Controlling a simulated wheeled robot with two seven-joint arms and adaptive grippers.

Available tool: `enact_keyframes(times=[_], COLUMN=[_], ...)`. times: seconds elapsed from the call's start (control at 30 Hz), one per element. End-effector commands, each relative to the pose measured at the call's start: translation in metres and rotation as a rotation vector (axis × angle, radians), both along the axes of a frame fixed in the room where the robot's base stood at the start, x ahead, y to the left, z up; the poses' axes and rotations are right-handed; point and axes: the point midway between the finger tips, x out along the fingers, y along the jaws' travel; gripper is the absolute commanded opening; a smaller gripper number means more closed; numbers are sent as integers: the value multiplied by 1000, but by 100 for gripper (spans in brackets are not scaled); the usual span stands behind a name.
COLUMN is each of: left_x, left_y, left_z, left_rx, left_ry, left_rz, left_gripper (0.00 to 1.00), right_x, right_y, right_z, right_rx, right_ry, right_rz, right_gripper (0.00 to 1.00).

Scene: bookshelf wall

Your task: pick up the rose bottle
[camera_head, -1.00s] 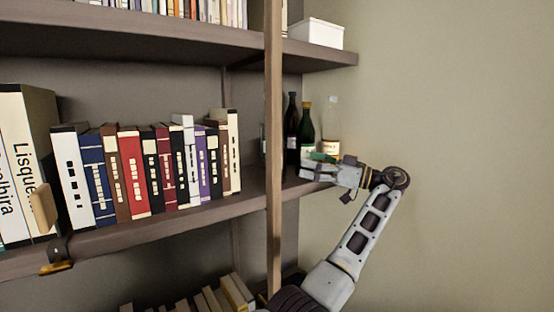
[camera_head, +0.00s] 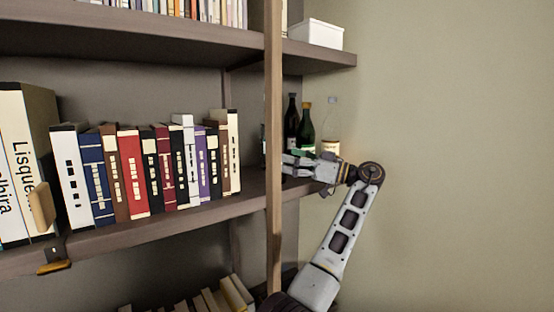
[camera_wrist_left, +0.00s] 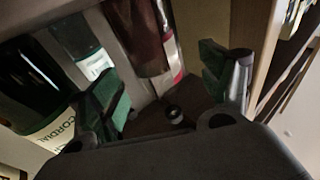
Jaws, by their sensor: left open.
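The rose bottle seems to be the dark reddish bottle (camera_wrist_left: 138,38) with a pale and red label, upper middle of the left wrist view. It stands ahead of and between my fingers, apart from them. I cannot make it out in the head view, where the shelf post and gripper may hide it. My left gripper (camera_head: 290,166) is open and empty, reaching in at the right end of the middle shelf. Its green-padded fingers show in the left wrist view (camera_wrist_left: 168,85). My right gripper is not in view.
A dark bottle (camera_head: 291,122), a green bottle (camera_head: 307,128) and a clear bottle (camera_head: 331,130) stand behind my gripper. A CORDIAL-labelled bottle (camera_wrist_left: 38,100) is close to my left-hand finger. A wooden post (camera_head: 273,215) stands beside the gripper; books (camera_head: 130,172) fill the shelf beyond.

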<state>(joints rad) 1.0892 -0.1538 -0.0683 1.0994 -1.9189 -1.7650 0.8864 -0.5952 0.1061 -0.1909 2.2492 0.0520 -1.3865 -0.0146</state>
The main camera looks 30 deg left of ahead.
Motion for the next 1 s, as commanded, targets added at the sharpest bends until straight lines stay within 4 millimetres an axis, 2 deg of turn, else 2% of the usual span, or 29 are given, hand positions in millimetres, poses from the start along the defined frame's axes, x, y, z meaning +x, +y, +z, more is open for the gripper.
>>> enact_keyframes(times=[0.23,0.5,1.0], left_x=[0,-3,-4], left_y=[22,47,50], left_z=[-1,2,3], left_rx=[-2,0,0], left_ry=[-1,1,1], left_rz=[2,1,0], left_gripper=[79,79,79], right_x=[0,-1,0], right_y=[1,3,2], right_z=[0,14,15], right_rx=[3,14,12], right_ry=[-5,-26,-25], right_rz=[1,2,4], right_gripper=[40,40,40])
